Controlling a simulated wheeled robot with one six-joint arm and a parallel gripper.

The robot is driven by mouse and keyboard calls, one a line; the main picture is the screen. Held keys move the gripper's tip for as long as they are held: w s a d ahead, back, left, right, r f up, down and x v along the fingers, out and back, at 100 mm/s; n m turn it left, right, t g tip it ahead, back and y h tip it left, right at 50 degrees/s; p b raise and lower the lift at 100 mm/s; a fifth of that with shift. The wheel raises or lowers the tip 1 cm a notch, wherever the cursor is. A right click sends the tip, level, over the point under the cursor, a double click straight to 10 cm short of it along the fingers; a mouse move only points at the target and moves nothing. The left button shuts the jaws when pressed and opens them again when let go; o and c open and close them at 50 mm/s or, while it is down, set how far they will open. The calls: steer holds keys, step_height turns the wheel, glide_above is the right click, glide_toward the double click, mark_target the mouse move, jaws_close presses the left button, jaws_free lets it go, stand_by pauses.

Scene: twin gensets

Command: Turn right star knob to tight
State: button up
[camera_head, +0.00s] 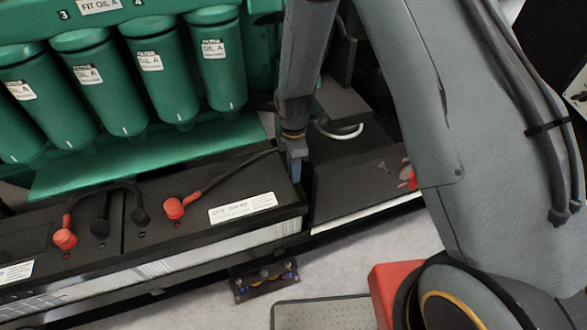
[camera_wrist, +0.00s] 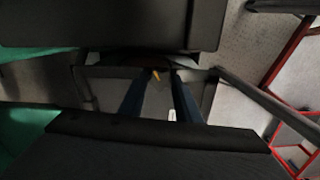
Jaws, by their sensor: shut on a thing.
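My gripper (camera_head: 293,172) points down at the right end of the black battery in the head view; the arm hides most of what is there. In the wrist view its two blue-grey fingers (camera_wrist: 158,82) close in on a dark, brownish part with a yellow pointer (camera_wrist: 156,75). This appears to be the right star knob, shut between the fingertips. Its outline is mostly hidden by the fingers and the dark gripper body, so I cannot read its angle or any tight mark.
Several green oil filters (camera_head: 160,75) hang at the upper left. The black battery (camera_head: 160,240) carries red terminal caps (camera_head: 174,208) and cables. A small dark box (camera_head: 264,280) is in front of it. A red object (camera_head: 386,292) is at lower right. Pale floor (camera_head: 350,262) is clear between.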

steer(key=m+b, duration=0.1)
steer(key=m, duration=0.5)
steer(key=shift+w+m, duration=0.1)
steer(key=shift+m, duration=0.2)
steer(key=m, duration=0.3)
steer(key=shift+m, duration=0.3)
steer(key=m, duration=0.3)
steer(key=shift+m, duration=0.3)
steer(key=m, duration=0.5)
steer(key=shift+m, duration=2.5)
steer(key=o, duration=1.1)
steer(key=shift+c, duration=0.2)
